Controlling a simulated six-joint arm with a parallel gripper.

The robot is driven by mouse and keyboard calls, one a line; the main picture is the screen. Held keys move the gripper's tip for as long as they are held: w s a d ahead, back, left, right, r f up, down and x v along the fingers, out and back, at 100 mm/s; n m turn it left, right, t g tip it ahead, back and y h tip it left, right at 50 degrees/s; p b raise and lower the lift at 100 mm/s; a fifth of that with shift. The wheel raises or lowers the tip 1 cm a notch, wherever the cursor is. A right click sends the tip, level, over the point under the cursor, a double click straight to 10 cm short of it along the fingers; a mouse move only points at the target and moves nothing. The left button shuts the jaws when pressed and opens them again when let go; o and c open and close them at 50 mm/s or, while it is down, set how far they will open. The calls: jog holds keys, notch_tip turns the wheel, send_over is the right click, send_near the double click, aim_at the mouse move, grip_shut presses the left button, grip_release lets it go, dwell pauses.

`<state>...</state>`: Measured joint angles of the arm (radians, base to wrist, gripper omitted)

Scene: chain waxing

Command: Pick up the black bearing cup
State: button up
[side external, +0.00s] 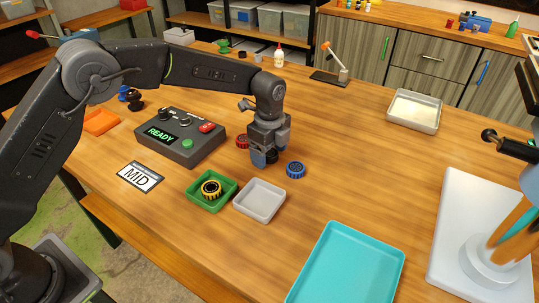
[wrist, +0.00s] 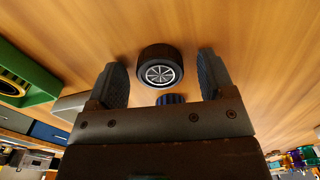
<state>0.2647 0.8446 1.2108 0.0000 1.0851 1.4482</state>
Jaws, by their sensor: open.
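The black bearing cup (wrist: 161,66) shows in the wrist view as a short dark cylinder with a silver spoked face, standing on the wooden table between and just beyond my two fingertips. My gripper (wrist: 162,80) is open around its near side, and no contact is visible. In the side view my gripper (side external: 264,157) points down close to the table, and the black cup (side external: 272,156) is mostly hidden behind the fingers. A blue cup (side external: 295,170) lies just right of my gripper, and a red cup (side external: 242,141) lies to its left.
A green tray (side external: 230,203) holds a yellow-and-black ring (side external: 211,188). An empty grey tray (side external: 260,203) stands beside it. A control box (side external: 172,152) reading READY sits to the left. A turquoise tray (side external: 345,275) is at the front. Table right of the blue cup is clear.

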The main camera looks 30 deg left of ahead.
jog(key=c, duration=1)
jog(key=shift+r, duration=0.15)
